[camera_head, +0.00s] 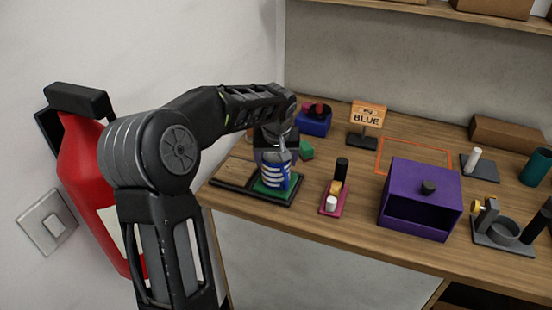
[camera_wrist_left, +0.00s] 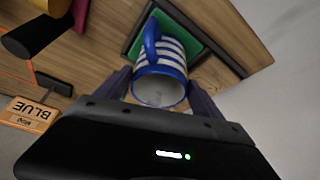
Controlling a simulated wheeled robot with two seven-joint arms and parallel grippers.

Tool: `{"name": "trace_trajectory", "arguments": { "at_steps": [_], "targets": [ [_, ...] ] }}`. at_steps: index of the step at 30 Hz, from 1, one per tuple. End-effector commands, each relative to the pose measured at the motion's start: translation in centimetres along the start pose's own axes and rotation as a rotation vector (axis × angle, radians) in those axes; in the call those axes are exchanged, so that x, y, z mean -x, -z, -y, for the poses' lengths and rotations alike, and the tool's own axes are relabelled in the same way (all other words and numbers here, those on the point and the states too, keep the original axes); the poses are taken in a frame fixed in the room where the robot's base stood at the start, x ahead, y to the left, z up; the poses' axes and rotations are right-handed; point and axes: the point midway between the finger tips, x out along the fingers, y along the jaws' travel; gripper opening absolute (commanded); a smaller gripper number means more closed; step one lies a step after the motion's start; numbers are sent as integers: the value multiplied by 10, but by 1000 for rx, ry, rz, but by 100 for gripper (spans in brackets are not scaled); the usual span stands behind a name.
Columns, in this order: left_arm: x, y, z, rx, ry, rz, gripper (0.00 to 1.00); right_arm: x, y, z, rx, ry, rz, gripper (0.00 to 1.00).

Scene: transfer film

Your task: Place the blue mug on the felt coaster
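The blue mug (camera_head: 275,175) has blue and white stripes and stands upright over the green felt coaster (camera_head: 262,189), which lies in a dark tray at the table's left front. My left gripper (camera_head: 275,150) is at the mug from above. In the left wrist view the mug (camera_wrist_left: 160,70) sits between the two fingers, which lie against its sides near the rim. Its handle points away from the gripper, and the inside looks empty. The green coaster (camera_wrist_left: 190,42) shows behind it. Whether the mug's base touches the coaster is hidden. My right gripper is not in view.
A pink rack (camera_head: 329,207) with small cylinders stands right of the tray, then a purple open box (camera_head: 420,195). Behind are a "BLUE" sign (camera_head: 368,116), a blue box (camera_head: 314,124) and an orange outline (camera_head: 413,146). A grey ring holder (camera_head: 503,235) stands at the right.

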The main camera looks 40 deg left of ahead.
Motion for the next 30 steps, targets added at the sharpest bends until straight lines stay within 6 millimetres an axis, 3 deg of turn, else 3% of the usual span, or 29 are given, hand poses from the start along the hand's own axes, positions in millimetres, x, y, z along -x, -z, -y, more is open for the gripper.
{"name": "trace_trajectory", "arguments": {
  "at_steps": [4, 17, 30],
  "targets": [
    [0, 0, 0, 0, 0, 0, 89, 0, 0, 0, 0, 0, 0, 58],
    [11, 2, 0, 0, 0, -3, 89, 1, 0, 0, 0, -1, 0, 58],
    [95, 1, 0, 1, -3, -4, 89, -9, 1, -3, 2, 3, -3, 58]
  ]
}}
